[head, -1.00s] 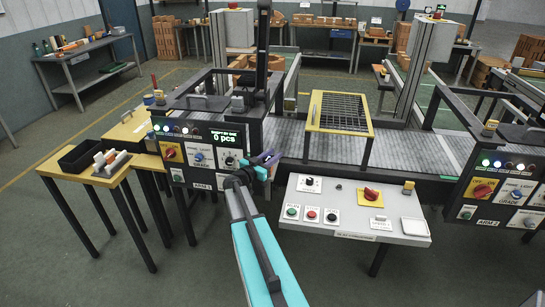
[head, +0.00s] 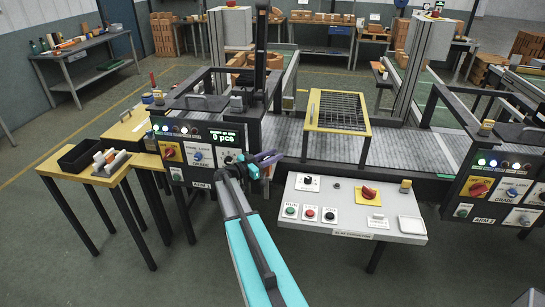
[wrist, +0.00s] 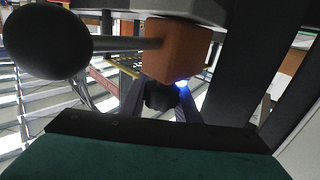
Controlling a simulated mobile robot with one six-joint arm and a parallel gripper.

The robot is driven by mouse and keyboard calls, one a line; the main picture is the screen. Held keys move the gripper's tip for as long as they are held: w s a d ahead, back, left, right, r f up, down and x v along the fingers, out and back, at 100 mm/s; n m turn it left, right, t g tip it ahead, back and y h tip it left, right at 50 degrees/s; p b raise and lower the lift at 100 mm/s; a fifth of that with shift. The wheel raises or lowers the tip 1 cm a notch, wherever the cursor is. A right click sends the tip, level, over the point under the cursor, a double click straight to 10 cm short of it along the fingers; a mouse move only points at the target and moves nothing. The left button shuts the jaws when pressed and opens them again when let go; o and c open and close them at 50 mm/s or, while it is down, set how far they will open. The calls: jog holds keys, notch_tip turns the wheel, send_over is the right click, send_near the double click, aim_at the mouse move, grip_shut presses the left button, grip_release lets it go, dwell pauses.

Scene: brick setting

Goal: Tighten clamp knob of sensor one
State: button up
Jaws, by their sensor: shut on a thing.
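My gripper (head: 266,161) is at the right side of the machine frame marked ARM 1, just right of its display panel (head: 199,153). In the wrist view, my gripper's fingers (wrist: 160,112) are closed around a small dark knob (wrist: 161,95), which I take for the clamp knob. The knob sits just below an orange block (wrist: 177,48), likely sensor one, with a blue light glowing beside it. The fingers partly hide the knob. In the head view, the sensor and knob are too small or hidden to make out.
A grey rod with a large black round end (wrist: 48,43) juts left from the orange block, close to my gripper. Dark frame bars are above and to the right. A control desk (head: 352,209) stands right of my arm, a small yellow table (head: 107,178) to the left.

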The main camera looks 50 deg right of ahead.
jog(key=o, duration=0.8)
jog(key=shift+s, duration=0.25)
jog(key=shift+w, duration=0.1)
jog(key=a+b, duration=0.1)
jog(key=a, duration=0.3)
jog(key=w+a+b, duration=0.1)
jog(key=a+b, duration=0.1)
jog(key=a, duration=0.3)
jog(key=w+a+b, duration=0.1)
jog(key=a, duration=0.3)
jog(key=shift+w+a, duration=0.2)
jog(key=shift+a, duration=0.1)
